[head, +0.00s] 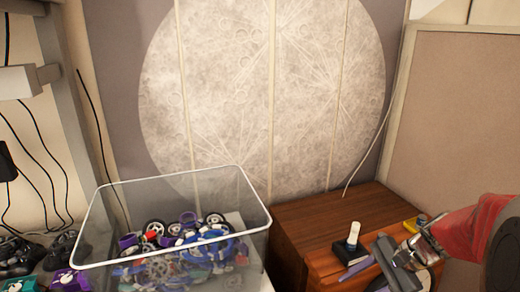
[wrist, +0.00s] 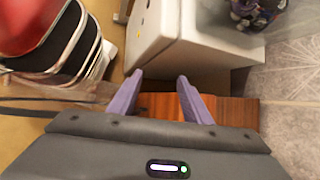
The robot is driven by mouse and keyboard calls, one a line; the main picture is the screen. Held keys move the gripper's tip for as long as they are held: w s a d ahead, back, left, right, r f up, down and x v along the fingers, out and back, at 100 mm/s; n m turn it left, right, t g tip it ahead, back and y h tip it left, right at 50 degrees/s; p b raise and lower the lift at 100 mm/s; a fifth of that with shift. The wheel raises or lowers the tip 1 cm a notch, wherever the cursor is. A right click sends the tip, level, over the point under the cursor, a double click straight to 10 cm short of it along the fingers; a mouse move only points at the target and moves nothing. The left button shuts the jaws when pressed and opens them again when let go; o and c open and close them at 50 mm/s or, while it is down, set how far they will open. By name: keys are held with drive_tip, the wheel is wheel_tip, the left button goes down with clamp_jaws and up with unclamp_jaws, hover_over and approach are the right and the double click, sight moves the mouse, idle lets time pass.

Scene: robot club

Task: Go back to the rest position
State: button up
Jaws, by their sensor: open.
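My gripper (head: 356,281) is at the lower right of the head view, in front of the wooden cabinet. Its two purple fingers stand apart with nothing between them. In the wrist view the fingers of my gripper (wrist: 159,80) are also spread and empty, with part of the brown wooden surface (wrist: 232,111) behind and beside them. My red arm comes in from the right edge of the head view.
A clear bin (head: 262,212) of wheels and coloured parts stands left of the wooden cabinet (head: 310,218). A white-topped dark object (head: 353,235) is on the cabinet, close to my gripper. A white unit (wrist: 172,40) shows in the wrist view.

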drive_tip(key=s+a+r+n+t+h, duration=0.4)
drive_tip(key=s+a+r+n+h, duration=0.3)
drive_tip(key=s+r+n, duration=0.4)
drive_tip(key=shift+s+a+n, duration=0.4)
drive_tip(key=shift+s+n, duration=0.95)
drive_tip(key=shift+n, duration=0.15)
drive_tip(key=shift+c, duration=0.7)
